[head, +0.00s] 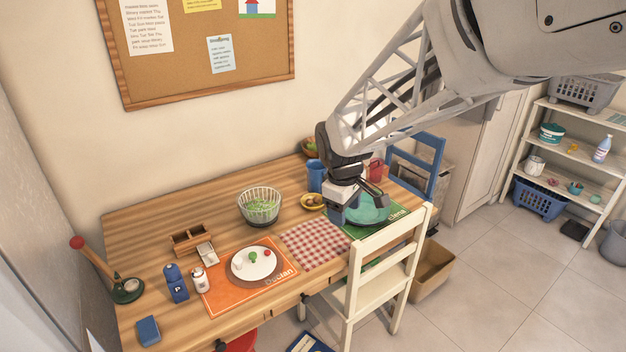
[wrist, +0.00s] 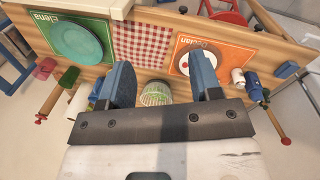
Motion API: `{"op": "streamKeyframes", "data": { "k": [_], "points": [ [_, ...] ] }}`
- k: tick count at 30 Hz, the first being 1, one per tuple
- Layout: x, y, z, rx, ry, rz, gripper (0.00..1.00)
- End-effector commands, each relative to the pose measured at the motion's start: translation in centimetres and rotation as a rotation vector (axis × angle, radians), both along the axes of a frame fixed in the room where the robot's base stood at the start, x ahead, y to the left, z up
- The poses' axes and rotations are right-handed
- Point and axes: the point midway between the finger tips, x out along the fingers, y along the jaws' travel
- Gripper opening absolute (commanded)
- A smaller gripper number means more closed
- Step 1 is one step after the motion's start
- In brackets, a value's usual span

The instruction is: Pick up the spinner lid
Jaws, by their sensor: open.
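A clear ribbed bowl with green leaves (head: 260,206), which looks like the salad spinner, stands open on the wooden table. I cannot pick out a separate spinner lid with certainty. A round teal disc (head: 369,209), plate or lid, lies on the green mat at the table's right and is partly hidden by my gripper (head: 355,204). My gripper is above the table's right part, open and empty. In the wrist view the fingers (wrist: 162,78) are spread, the bowl (wrist: 156,93) shows between them farther off, and the teal disc (wrist: 77,42) is at upper left.
A blue cup (head: 316,177) and a small yellow bowl (head: 313,201) stand near my gripper. A white plate (head: 258,264) with food lies on the orange mat. A cream chair (head: 385,262) stands at the front edge. A checked cloth (head: 314,242) lies mid-table.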

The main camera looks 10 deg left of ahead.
Motion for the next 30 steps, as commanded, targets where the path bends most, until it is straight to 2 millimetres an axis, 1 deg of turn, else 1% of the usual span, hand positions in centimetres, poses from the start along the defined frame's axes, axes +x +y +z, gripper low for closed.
{"op": "streamKeyframes", "data": {
  "k": [1,6,13,19,24,27,30],
  "points": [
    [0.7,1.4,-0.9,-0.009,0.009,0.042,0.58],
    [2.7,5.7,-3.4,-0.032,0.027,0.178,0.58],
    [4.8,11.8,-7.3,-0.065,0.053,0.364,0.58],
    [5.9,17.3,-11.3,-0.092,0.077,0.526,0.58],
    [6.2,22.0,-15.0,-0.115,0.096,0.663,0.58],
    [6.3,24.3,-16.9,-0.127,0.106,0.732,0.58],
    [6.2,26.1,-18.4,-0.135,0.115,0.786,0.58]
  ]
}}
